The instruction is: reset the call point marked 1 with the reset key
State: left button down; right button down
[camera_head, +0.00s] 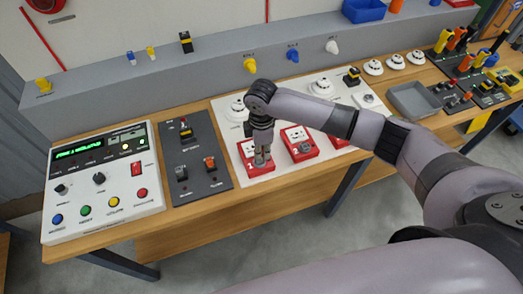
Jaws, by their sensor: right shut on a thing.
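The call point marked 1 (249,170) is a red box with a white face on the white panel of the bench. My right gripper (261,161) points down at it and covers part of its face. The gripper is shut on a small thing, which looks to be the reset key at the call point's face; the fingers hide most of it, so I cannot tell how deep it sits. The call point marked 2 (301,155) stands just to the right. My left gripper is not in view.
A control console (100,190) with a green display stands at left, beside a dark switch panel (196,186). White round detectors (322,86) sit behind my right arm. A grey tray (413,104) is further right. My right arm crosses over the bench's right half.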

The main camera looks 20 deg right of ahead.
jog(key=shift+r, duration=1)
jog(key=shift+r, duration=0.1)
